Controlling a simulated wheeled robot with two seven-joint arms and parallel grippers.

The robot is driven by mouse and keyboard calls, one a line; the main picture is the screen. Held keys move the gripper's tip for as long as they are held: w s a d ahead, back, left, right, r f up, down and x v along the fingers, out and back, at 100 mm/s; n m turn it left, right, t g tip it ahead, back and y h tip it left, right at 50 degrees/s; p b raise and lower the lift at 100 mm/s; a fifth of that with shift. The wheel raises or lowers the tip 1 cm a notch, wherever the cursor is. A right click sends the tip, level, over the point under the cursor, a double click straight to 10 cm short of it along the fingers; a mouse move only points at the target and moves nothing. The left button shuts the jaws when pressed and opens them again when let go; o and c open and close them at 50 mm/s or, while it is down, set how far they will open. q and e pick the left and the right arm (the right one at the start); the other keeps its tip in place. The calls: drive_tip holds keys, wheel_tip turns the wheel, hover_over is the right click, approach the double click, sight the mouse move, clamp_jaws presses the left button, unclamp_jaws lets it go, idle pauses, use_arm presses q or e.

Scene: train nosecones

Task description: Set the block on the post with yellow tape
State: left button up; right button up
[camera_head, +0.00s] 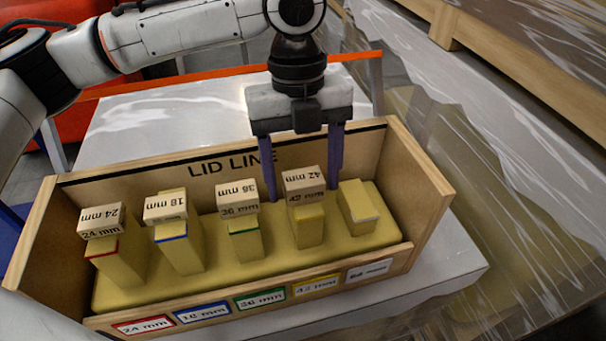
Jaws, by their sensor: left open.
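A pale wooden block (304,182) marked 42 mm sits on top of the post with yellow tape (310,230), fourth from the left in the box. It looks slightly turned on the post. My left gripper (303,194) comes down from above with its two purple fingers spread, one on each side of the block in the picture. The fingers show gaps to the block, and it is hard to tell how far behind it they are. My right gripper is not in view.
An open wooden box (40,240) marked LID LINE holds the posts in yellow foam (275,255). Blocks top the red (101,219), blue (166,208) and green (238,197) taped posts. The rightmost post (357,207) is bare. The back wall stands close behind the fingers.

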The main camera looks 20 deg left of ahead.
use_arm(q)
wheel_tip(320, 180, up, 12)
drive_tip(key=w+a, duration=0.1)
drive_tip(key=shift+w+p, duration=0.25)
drive_tip(key=shift+p, duration=0.05)
